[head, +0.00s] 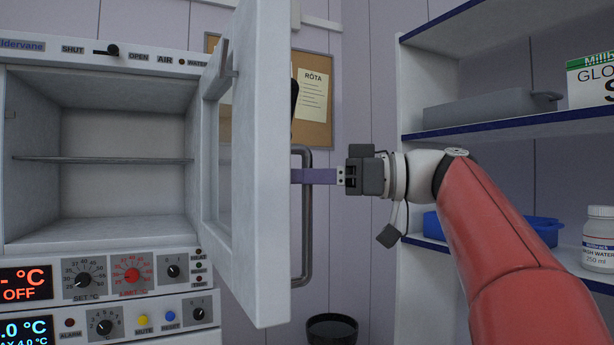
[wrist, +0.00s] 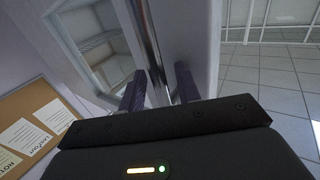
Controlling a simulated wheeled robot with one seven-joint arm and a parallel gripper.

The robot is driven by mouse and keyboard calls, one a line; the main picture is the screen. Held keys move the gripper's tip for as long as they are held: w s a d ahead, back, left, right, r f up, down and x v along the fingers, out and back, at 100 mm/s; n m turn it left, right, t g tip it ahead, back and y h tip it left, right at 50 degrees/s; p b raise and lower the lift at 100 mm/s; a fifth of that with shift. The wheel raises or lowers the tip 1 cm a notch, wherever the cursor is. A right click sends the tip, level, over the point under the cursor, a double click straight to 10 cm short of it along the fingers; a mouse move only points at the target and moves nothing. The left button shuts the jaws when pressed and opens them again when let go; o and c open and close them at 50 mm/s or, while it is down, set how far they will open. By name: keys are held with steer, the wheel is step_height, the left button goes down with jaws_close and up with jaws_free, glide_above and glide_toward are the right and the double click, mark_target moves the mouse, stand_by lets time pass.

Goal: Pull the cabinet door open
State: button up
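The white cabinet (head: 95,125) stands at the left in the head view with its chamber exposed. Its door (head: 262,180) is swung wide open, edge-on to me, with a glass pane. A grey vertical bar handle (head: 307,250) is on the door's outer face. My gripper (head: 302,176) reaches the handle from the right at mid height. In the wrist view my gripper (wrist: 160,88) has one purple finger on each side of the bar (wrist: 152,50). The fingers are apart, with narrow gaps beside the bar. The door's outer face is close to the fingertips.
A shelf unit (head: 510,130) with a grey tray, a blue tray (head: 540,228) and a bottle (head: 599,238) stands at the right, near my arm. A dark bin (head: 332,328) is on the floor below the handle. A corkboard (head: 313,97) hangs behind the door.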

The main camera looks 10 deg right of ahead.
steer(key=shift+d, duration=0.1)
steer(key=v, duration=0.7)
steer(key=shift+d, duration=0.3)
steer(key=shift+s+f, duration=0.1)
steer(key=s+a+f+m+t+h, duration=0.1)
steer(key=s+f+m+h, duration=0.2)
steer(key=f, duration=0.5)
steer(key=s+a+f+m+h, duration=0.1)
steer(key=f+m+h, duration=0.2)
steer(key=f+m, duration=0.4)
steer(key=s+a+f+m+t+h, duration=0.1)
steer(key=s+f+m+h, duration=0.15)
steer(key=f, duration=0.65)
steer(key=s+d+f+m+h, duration=0.1)
steer(key=s+f+h, duration=0.3)
steer(key=f, duration=0.6)
steer(key=s+d+f+m+h, duration=0.1)
steer(key=s+d+f+h, duration=0.2)
steer(key=f, duration=0.7)
steer(key=s+h, duration=0.2)
steer(key=s, duration=0.1)
steer(key=shift+d+f+m+g, duration=0.15)
steer(key=shift+f+m+g, duration=0.05)
steer(key=shift+m+g, duration=0.2)
